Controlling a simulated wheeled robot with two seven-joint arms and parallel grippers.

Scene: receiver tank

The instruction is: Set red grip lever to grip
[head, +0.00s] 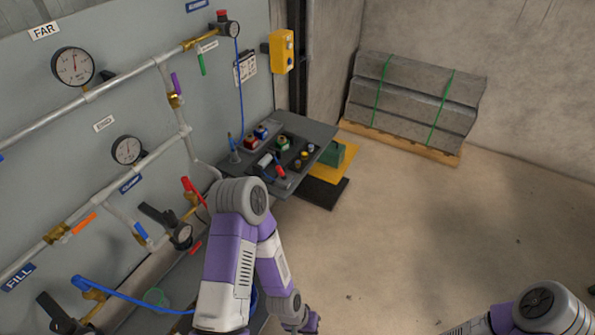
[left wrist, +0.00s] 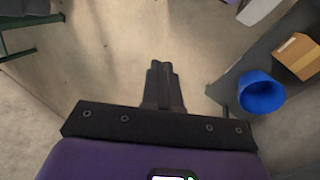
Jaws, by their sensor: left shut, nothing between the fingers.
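A red lever handle (head: 193,190) stands on a brass fitting of the wall piping in the head view, just left of my left arm's upper joint. It slants, and I cannot read any grip marking beside it. My left gripper (left wrist: 161,68) shows in the left wrist view with its fingers together, empty, above bare floor. In the head view my left arm folds down to the bottom edge, and its fingers are not clear there. The lever is not in the left wrist view. My right arm shows at the lower right corner, with its gripper out of frame.
A grey tool table (head: 318,132) stands beyond my arm. A blue bucket (left wrist: 261,92) and cardboard box (left wrist: 297,57) sit right in the wrist view.

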